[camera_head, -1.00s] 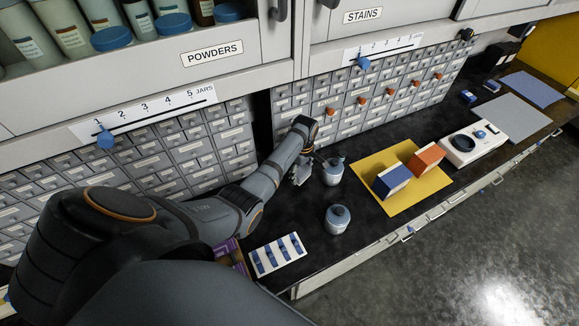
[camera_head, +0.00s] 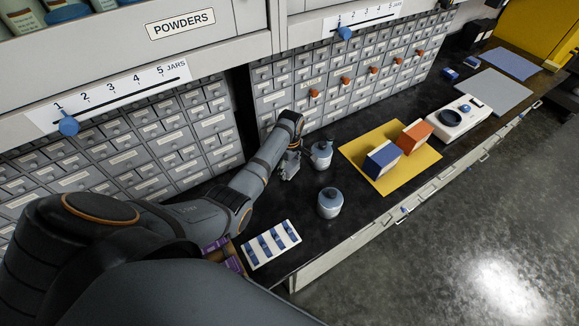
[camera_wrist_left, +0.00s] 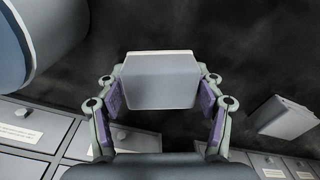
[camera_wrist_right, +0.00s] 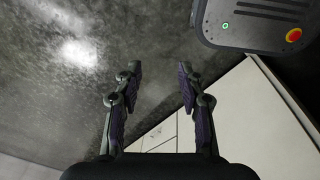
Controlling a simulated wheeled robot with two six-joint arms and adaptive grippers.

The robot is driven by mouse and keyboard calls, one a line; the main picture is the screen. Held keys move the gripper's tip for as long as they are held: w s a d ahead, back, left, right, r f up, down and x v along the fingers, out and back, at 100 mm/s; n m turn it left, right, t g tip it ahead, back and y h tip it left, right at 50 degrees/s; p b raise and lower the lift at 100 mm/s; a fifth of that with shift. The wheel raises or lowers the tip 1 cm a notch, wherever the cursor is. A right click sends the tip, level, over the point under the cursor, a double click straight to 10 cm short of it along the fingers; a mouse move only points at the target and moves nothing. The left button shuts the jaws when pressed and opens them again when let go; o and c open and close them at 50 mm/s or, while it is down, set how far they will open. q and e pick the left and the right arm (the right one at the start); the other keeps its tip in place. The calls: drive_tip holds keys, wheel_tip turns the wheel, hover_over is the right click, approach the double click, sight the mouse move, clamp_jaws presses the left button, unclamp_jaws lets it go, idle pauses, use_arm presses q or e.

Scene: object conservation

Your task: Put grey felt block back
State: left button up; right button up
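A grey block (camera_wrist_left: 160,80) stands between the two fingers of my left gripper (camera_wrist_left: 160,90) in the left wrist view, over the dark counter. The pads lie close against its two sides; whether they press on it cannot be told. A second grey piece (camera_wrist_left: 284,116) lies to the right, apart from the gripper. In the head view my left gripper (camera_head: 289,168) is low at the counter, beside the jars, and the block is hardly visible there. My right gripper (camera_wrist_right: 160,85) is open and empty, above the floor beside a pale cabinet front.
Two lidded jars (camera_head: 321,153) (camera_head: 330,203) stand right of the left gripper. A yellow mat (camera_head: 403,180) bears a blue block (camera_head: 382,160) and an orange block (camera_head: 414,137). A white device (camera_head: 462,114) and a grey mat (camera_head: 494,92) lie beyond. Drawer cabinets (camera_head: 300,90) line the back.

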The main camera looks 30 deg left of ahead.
sight(290, 164)
use_arm(q)
drive_tip(key=shift+o, duration=1.1)
drive_tip(key=shift+a, duration=0.1)
drive_tip(key=shift+o, duration=0.4)
drive_tip(key=shift+a, duration=0.1)
drive_tip(key=shift+r, duration=0.25)
wheel_tip(290, 164, up, 12)
drive_tip(key=b, duration=0.1)
drive_tip(key=shift+w, duration=0.15)
use_arm(e)
drive_tip(key=shift+s+a+f, duration=0.2)
drive_tip(key=shift+a+f, duration=0.25)
drive_tip(key=shift+f, duration=0.25)
use_arm(q)
drive_tip(key=shift+f, duration=0.15)
